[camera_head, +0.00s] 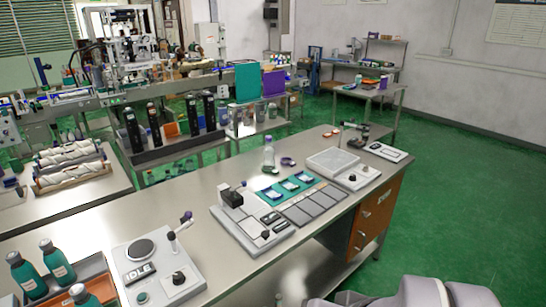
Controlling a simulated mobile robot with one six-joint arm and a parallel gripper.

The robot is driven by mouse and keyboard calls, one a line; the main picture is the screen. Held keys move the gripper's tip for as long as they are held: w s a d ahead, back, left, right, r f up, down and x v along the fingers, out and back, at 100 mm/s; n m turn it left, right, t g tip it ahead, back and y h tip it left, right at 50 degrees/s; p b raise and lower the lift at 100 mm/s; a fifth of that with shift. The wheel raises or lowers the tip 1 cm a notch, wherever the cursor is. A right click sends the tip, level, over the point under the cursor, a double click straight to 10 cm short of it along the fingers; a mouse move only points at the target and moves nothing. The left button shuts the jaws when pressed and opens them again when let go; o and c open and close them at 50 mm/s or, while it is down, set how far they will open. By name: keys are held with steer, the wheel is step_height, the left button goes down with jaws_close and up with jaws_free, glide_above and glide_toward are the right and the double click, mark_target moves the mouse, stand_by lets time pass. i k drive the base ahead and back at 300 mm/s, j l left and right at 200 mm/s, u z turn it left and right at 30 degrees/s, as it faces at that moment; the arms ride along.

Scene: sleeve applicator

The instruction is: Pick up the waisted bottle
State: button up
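A clear bottle (269,157) stands upright on the long steel bench (190,200), behind the teal mat. It narrows toward the top and is the likeliest waisted bottle, though its outline is too small to be sure. My gripper is not in view. Only pale rounded parts, probably of my own arm, show at the bottom right, well apart from the bottles.
A dark purple ring (288,162) lies right of the clear bottle. In front are a teal mat (268,194) and grey panels (312,206). A device with an IDLE display (141,273) stands left of them. Green floor (460,200) is open on the right.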

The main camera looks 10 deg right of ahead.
mark_target(268, 149)
steer(key=i+l, duration=0.3)
steer(key=i, duration=0.2)
steer(key=i+l+z, duration=0.1)
steer(key=i+l, duration=0.15)
steer(key=i, duration=0.25)
steer(key=i+l, duration=0.25)
steer(key=i, duration=0.25)
steer(key=i+l, duration=0.25)
steer(key=i, duration=0.25)
steer(key=l+z, duration=0.05)
